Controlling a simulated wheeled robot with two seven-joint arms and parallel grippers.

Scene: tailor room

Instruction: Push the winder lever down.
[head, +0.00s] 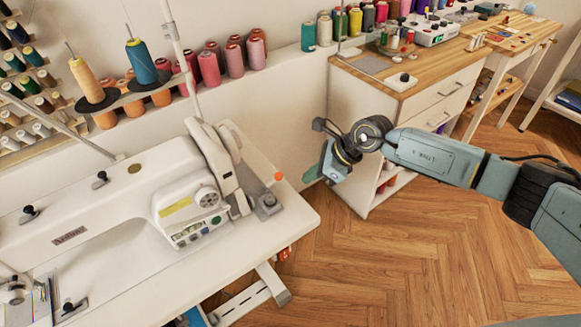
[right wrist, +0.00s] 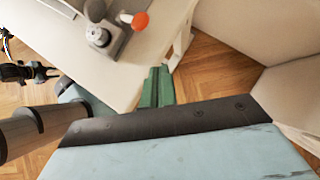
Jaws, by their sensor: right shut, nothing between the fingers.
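The winder lever has an orange knob (head: 278,176) and stands on the grey bobbin winder (head: 267,204) at the right end of the sewing table.
The white sewing machine (head: 130,205) fills much of the sewing table (head: 262,236). Thread spools (head: 233,60) line the wall behind. A white drawer cabinet (head: 412,106) stands behind my right gripper. Wooden floor (head: 400,250) is open to the right of the table.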

